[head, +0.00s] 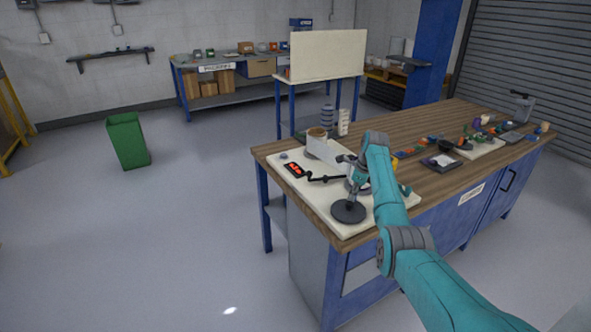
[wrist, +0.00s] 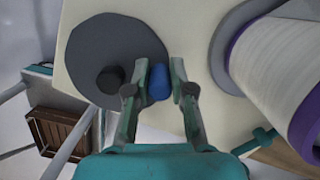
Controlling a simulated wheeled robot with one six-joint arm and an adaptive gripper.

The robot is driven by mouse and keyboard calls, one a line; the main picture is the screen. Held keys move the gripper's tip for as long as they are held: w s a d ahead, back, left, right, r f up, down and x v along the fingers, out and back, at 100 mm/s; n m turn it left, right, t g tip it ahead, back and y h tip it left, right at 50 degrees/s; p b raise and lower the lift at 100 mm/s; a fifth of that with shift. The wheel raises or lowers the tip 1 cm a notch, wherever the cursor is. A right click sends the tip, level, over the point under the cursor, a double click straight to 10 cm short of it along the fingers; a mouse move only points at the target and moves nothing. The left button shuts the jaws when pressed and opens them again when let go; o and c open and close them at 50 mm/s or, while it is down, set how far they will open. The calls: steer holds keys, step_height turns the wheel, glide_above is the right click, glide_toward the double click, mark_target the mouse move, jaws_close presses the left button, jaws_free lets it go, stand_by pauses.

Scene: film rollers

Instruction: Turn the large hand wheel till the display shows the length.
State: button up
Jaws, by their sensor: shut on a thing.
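The large hand wheel (wrist: 115,45) is a dark grey disc with a black hub (wrist: 110,78) in the wrist view. A blue knob (wrist: 158,82) stands at the wheel's right side. My gripper (wrist: 160,78) has its fingers on either side of this knob and is shut on it. In the head view the wheel (head: 348,212) lies at the front corner of the white board, below my gripper (head: 353,190). The display (head: 295,170) is a black box with red digits, too small to read. The fingers partly hide the knob and wheel edge.
A pale roll with purple rims (wrist: 285,75) stands close to the right of my gripper. A white film sheet (head: 325,152) and a black lever (head: 325,179) are behind the wheel. Small parts crowd the bench's right side.

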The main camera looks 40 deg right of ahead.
mark_target(338, 201)
steer(key=shift+w+r, duration=0.2)
steer(key=shift+w, duration=0.25)
steer(key=shift+w+a, duration=0.8)
steer(key=shift+w, duration=0.05)
steer(key=shift+a+f, duration=0.1)
steer(key=shift+f, duration=0.05)
steer(key=shift+w+a+f, duration=0.15)
steer(key=shift+w+a, duration=0.15)
steer(key=shift+a, duration=0.65)
